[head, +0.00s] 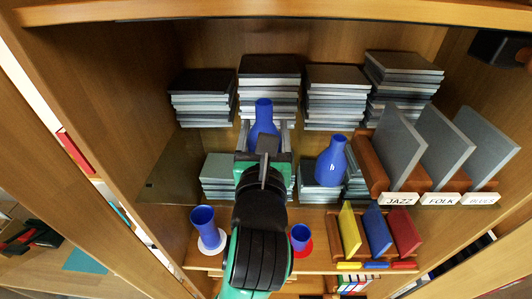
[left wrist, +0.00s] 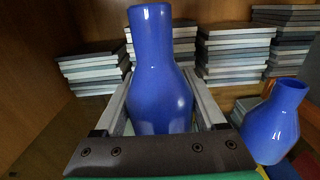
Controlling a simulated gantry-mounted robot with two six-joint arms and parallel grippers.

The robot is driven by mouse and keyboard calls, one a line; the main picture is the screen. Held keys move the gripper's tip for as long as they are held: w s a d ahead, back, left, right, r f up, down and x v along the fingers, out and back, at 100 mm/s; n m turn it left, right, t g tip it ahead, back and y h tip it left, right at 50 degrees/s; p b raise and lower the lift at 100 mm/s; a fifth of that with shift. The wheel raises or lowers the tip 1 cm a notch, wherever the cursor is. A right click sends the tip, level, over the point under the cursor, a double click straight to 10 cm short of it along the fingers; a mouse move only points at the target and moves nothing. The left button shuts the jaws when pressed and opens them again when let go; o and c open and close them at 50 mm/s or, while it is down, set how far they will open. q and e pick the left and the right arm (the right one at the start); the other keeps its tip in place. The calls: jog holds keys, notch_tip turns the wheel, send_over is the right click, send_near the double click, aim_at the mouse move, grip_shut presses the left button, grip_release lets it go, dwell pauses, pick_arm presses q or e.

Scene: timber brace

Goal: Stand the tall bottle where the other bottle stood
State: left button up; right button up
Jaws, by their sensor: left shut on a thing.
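A blue bottle with a long neck (head: 263,107) is upright between the fingers of my left gripper (head: 264,128), in front of the upper record stacks. In the left wrist view the bottle (left wrist: 160,80) fills the space between the two fingers (left wrist: 160,98), which are shut on it. Its base is hidden by the gripper. A second blue bottle (head: 331,165), with a small light mark on it, stands to the right on the middle shelf, apart from the gripper. It also shows at the right of the left wrist view (left wrist: 272,132). My right gripper is not in view.
Record stacks (head: 333,95) fill the back. A rack of upright records (head: 440,185) labelled JAZZ and FOLK stands right.

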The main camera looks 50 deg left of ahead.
pick_arm(q)
jog(key=f+b, duration=0.2)
jog(key=b, duration=0.1)
jog(key=f+b, duration=0.1)
jog(key=f, duration=0.1)
jog(key=shift+w+a+f, duration=0.1)
jog(key=shift+w+a, duration=0.1)
jog(key=shift+w, duration=0.15)
jog(key=shift+r, duration=0.2)
jog(key=shift+f, duration=0.15)
jog(key=o, duration=1.5)
jog(key=b+v, duration=0.2)
jog(key=v, duration=1)
jog(key=shift+r, duration=0.2)
jog(key=shift+a, duration=0.1)
